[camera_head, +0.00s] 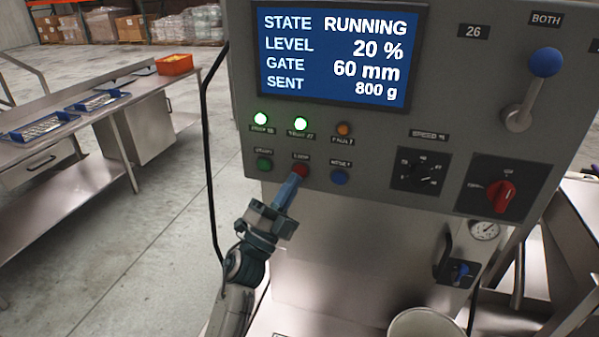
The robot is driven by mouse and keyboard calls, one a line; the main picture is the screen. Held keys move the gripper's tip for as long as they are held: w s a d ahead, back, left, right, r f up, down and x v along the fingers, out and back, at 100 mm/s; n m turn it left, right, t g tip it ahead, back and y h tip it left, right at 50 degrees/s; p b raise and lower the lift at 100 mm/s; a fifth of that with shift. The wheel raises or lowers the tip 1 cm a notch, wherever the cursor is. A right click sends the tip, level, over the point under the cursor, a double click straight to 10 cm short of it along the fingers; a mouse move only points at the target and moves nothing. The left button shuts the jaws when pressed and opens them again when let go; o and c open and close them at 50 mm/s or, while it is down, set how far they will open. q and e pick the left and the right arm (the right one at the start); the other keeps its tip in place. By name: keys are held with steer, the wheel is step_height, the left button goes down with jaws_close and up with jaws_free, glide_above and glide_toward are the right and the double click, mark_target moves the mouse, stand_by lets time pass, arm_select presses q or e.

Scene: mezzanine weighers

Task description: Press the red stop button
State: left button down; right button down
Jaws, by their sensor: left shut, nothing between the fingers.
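The red stop button (300,171) is in the lower row of the grey control panel (393,122), between a green button (264,164) and a blue button (339,177). My left gripper (293,182) is shut and empty, its fingertips at the lower edge of the red button. I cannot tell whether they touch it or whether it is pushed in. The screen (340,52) reads STATE RUNNING, LEVEL 20 %, GATE 60 mm, SENT 800 g. Two green lamps (261,119) are lit above the buttons. My right gripper is not in view.
To the right on the panel are a speed dial (420,171), a red rotary switch (502,197) and a blue-knobbed lever (545,63). A white bucket (425,323) stands below. A steel bench (62,125) with blue trays is at left, with clear floor between.

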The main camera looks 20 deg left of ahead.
arm_select(q)
steer(key=shift+w, duration=0.2)
stand_by(0.4)
steer(key=shift+w, duration=0.25)
steer(key=shift+w, duration=0.35)
stand_by(0.6)
stand_by(0.4)
steer(key=shift+s, duration=0.85)
steer(key=s+p, duration=0.1)
steer(key=s, duration=0.4)
